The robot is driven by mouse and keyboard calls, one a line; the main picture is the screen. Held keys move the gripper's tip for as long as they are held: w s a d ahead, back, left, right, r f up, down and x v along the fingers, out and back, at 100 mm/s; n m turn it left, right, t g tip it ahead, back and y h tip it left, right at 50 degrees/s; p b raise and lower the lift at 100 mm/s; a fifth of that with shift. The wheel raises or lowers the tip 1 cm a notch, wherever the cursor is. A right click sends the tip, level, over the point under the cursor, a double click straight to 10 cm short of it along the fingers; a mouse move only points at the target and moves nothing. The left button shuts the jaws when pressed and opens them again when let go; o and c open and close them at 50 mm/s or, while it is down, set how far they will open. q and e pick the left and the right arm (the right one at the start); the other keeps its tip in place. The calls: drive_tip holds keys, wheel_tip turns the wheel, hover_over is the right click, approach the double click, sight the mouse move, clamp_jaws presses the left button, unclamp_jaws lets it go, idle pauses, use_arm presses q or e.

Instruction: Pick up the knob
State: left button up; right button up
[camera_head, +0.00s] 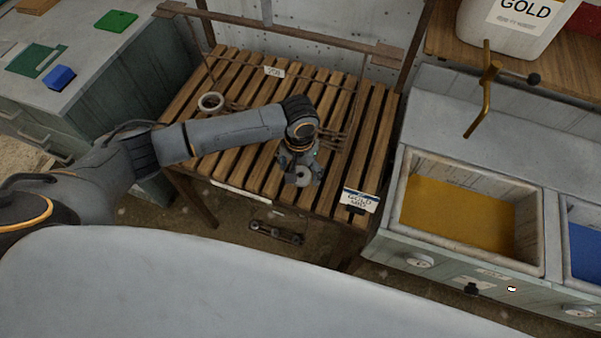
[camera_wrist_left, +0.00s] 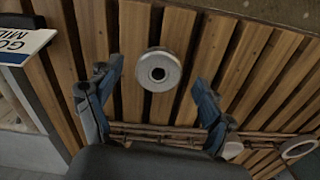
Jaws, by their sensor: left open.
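The knob, a round grey metal piece with a dark centre hole, appears in the left wrist view (camera_wrist_left: 158,70) against the wooden slats. My left gripper (camera_head: 299,164) is open over the slatted table (camera_head: 240,125), pointing down. In the wrist view its two fingers (camera_wrist_left: 154,80) stand on either side of the knob, with visible gaps. I cannot tell how far the fingertips are above the slats. My right gripper is not in view.
A pale ring (camera_head: 211,103) and thin rods lie on the slats. A gold-labelled sign (camera_head: 360,199) stands at the table's front right corner. A yellow-filled bin (camera_head: 455,213) and a brass crank (camera_head: 484,92) are to the right. A rail (camera_head: 280,33) spans the back.

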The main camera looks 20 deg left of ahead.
use_arm(q)
drive_tip(key=shift+f, duration=0.95)
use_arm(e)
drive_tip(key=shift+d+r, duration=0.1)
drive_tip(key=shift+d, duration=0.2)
use_arm(q)
drive_tip(key=shift+c, duration=0.4)
drive_tip(key=c, duration=1.3)
drive_tip(key=shift+o, duration=0.2)
drive_tip(key=shift+r, duration=0.1)
